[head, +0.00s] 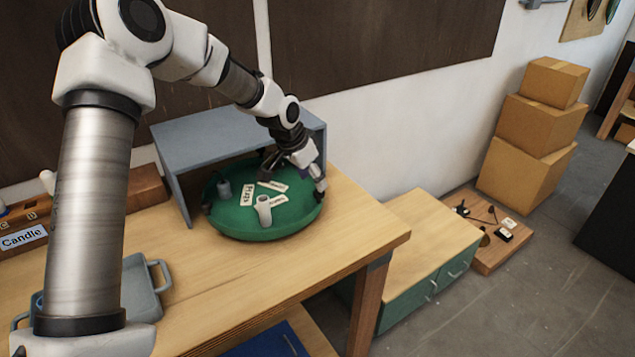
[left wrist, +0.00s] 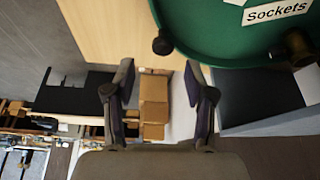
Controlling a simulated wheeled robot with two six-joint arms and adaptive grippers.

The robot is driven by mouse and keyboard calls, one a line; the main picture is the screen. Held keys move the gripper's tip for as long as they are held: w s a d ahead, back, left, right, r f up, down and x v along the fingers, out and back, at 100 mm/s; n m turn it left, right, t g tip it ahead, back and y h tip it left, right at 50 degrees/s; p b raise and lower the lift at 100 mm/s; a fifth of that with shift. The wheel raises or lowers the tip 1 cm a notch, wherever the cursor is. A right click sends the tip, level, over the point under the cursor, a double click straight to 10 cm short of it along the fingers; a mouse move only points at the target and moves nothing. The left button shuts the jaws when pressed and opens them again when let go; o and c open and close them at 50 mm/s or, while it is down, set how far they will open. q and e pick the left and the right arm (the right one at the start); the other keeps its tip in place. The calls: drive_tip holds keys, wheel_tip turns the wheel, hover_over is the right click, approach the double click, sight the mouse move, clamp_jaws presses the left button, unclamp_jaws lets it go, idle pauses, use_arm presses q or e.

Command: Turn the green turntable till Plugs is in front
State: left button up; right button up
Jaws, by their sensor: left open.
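The green turntable (head: 232,229) sits on the wooden bench, partly under a grey shelf. It carries white label cards, a grey cup-like piece (head: 263,212) and a smaller grey piece (head: 223,189). One card (head: 248,195), on the left of the centre, seems to read Plugs; the others are too small to read. My left gripper (head: 314,178) is at the turntable's right rim. In the left wrist view its fingers (left wrist: 159,92) are apart with nothing between them. There, the turntable (left wrist: 210,35) shows a Sockets card (left wrist: 277,13) and a dark rim knob (left wrist: 162,45) beyond the fingers. My right gripper is out of view.
The grey shelf (head: 215,130) stands over the turntable's back. A grey-blue tray (head: 140,285) and a Candle-labelled wooden box (head: 25,240) are at the left. The bench front (head: 335,235) is clear. Cardboard boxes (head: 540,125) stand on the floor at the right.

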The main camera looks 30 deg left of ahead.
sight(317, 191)
use_arm(q)
drive_tip(key=x, duration=0.4)
drive_tip(key=a+x, duration=0.1)
drive_tip(key=x, duration=0.1)
drive_tip(key=shift+w+f, duration=0.1)
drive_tip(key=shift+w, duration=0.2)
drive_tip(key=shift+s+d+r, duration=0.35)
drive_tip(key=shift+r, duration=0.05)
drive_tip(key=c, duration=0.8)
drive_tip(key=shift+f, duration=0.15)
clamp_jaws()
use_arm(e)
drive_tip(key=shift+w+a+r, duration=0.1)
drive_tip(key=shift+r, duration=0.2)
use_arm(q)
drive_tip(key=shift+p, duration=0.3)
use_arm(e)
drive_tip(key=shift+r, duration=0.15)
